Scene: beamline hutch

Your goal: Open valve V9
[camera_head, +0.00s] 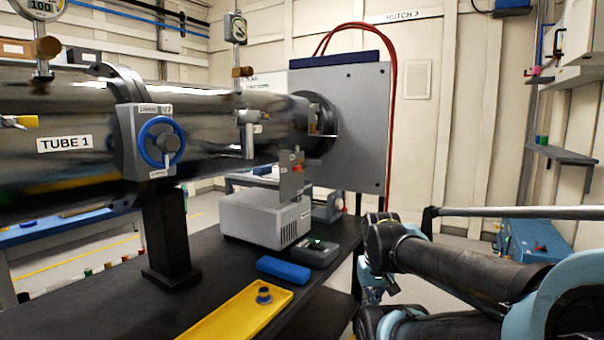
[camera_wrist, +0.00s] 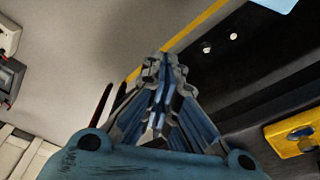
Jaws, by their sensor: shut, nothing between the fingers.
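A blue handwheel valve (camera_head: 161,142) sits on a grey block on the side of the large steel tube (camera_head: 60,110). Its small label seems to read V7, though it is hard to make out. The tube carries a "TUBE 1" label. I cannot read a V9 label on anything in view. My gripper (camera_wrist: 165,65) is shut and empty in the wrist view, pointing past the bench edge towards the floor. In the head view my arm is at the lower right, apart from the tube and the valve.
The black bench (camera_head: 215,265) bears a yellow tray (camera_head: 225,322) with a blue knob-like part (camera_head: 264,295), a blue block (camera_head: 284,269), a small grey device (camera_head: 316,252) and a white box (camera_head: 262,218). A grey upright panel (camera_head: 352,125) and red hoses (camera_head: 394,100) stand behind.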

